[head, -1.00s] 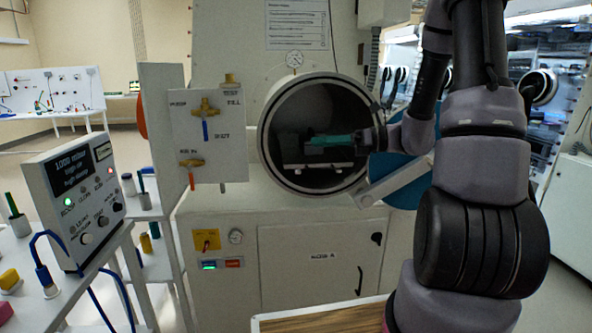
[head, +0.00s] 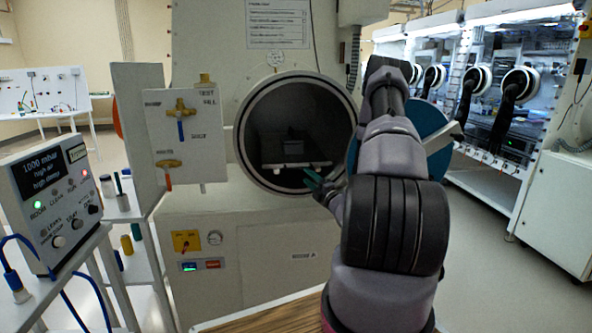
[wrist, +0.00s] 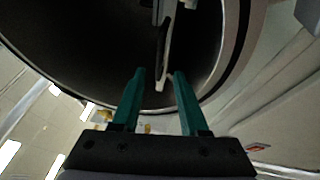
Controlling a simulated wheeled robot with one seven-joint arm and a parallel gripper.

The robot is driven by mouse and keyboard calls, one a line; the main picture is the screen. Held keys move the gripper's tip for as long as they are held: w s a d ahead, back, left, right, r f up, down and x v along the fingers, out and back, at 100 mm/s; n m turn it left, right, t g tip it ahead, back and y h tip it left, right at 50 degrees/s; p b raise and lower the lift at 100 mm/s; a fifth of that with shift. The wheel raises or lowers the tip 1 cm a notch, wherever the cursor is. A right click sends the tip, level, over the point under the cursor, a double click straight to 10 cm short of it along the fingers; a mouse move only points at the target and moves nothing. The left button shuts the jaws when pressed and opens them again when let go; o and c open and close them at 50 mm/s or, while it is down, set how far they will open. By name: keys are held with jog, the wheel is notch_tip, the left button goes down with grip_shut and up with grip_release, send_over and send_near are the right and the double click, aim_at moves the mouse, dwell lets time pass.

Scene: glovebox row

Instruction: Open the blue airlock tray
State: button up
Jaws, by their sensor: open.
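The airlock is a round open chamber with a pale rim (head: 243,150) in the head view. Inside it sits a tray with a thin pale front edge (head: 285,166); its blue colour does not show in the dark. My gripper (head: 312,180), with green fingers, is at the lower right of the opening, apart from the tray. In the wrist view my gripper (wrist: 159,75) is open and empty. The tray's pale edge (wrist: 165,72) shows beyond and between the fingertips, with a dark strip along it. The tray's far part is hidden in shadow.
A blue round door (head: 430,120) stands open right of the chamber, partly behind my arm. A valve panel (head: 185,140) is on the left. A control box (head: 50,205) stands on a cart at far left. Gloveboxes (head: 490,100) line the right; floor between is clear.

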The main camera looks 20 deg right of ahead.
aim_at(299, 168)
jog(key=x, duration=0.7)
jog(key=shift+w, duration=0.2)
grip_shut()
dwell(1.1)
